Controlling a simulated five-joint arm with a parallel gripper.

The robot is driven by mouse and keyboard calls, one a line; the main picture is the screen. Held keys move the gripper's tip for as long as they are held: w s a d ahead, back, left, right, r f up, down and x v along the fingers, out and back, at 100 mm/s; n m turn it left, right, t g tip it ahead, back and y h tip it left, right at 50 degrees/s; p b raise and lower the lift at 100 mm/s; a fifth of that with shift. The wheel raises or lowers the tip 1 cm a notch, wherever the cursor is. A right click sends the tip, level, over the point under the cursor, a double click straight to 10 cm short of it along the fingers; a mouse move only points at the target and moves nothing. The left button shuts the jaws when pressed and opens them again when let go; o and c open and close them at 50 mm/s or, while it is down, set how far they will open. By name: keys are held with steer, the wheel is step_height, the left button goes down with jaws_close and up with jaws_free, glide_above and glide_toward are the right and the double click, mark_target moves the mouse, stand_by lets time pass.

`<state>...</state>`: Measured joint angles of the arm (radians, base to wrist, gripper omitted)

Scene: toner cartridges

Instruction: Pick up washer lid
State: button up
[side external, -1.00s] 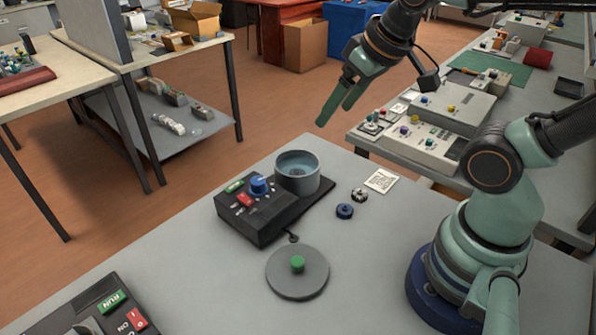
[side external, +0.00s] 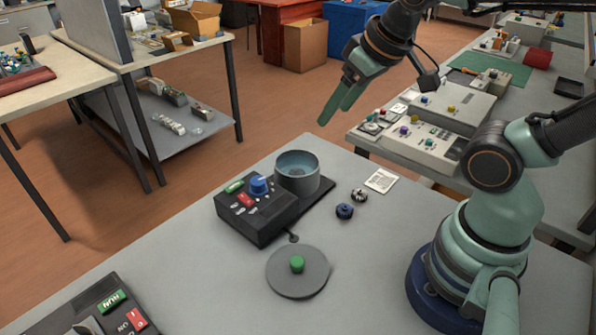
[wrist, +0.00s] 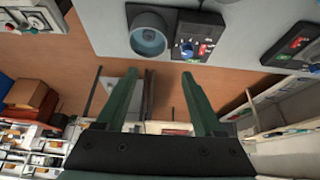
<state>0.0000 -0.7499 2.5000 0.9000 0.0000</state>
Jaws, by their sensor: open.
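The washer lid (side external: 313,273) is a flat grey disc with a green knob (side external: 297,264) on top. It lies on the grey table in front of the washer. The washer is a black control box (side external: 250,222) with a blue dial and a grey round tub (side external: 297,182), which is open at the top. My gripper (side external: 330,112) is high above and beyond the table's far edge, far from the lid. Its green fingers are apart and empty in the wrist view (wrist: 158,75). The tub also shows there (wrist: 148,38), but I cannot make out the lid.
A blue knob (side external: 344,211), a dark knob (side external: 359,195) and a white printed card (side external: 381,181) lie right of the tub. Another black control box (side external: 95,310) sits at the lower left. The table around the lid is mostly clear.

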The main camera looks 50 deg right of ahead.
steer(key=n+g, duration=0.6)
steer(key=n, duration=1.4)
glide_above(297, 260)
step_height(297, 260, down, 12)
steer(key=shift+f, duration=5.45)
jaws_close()
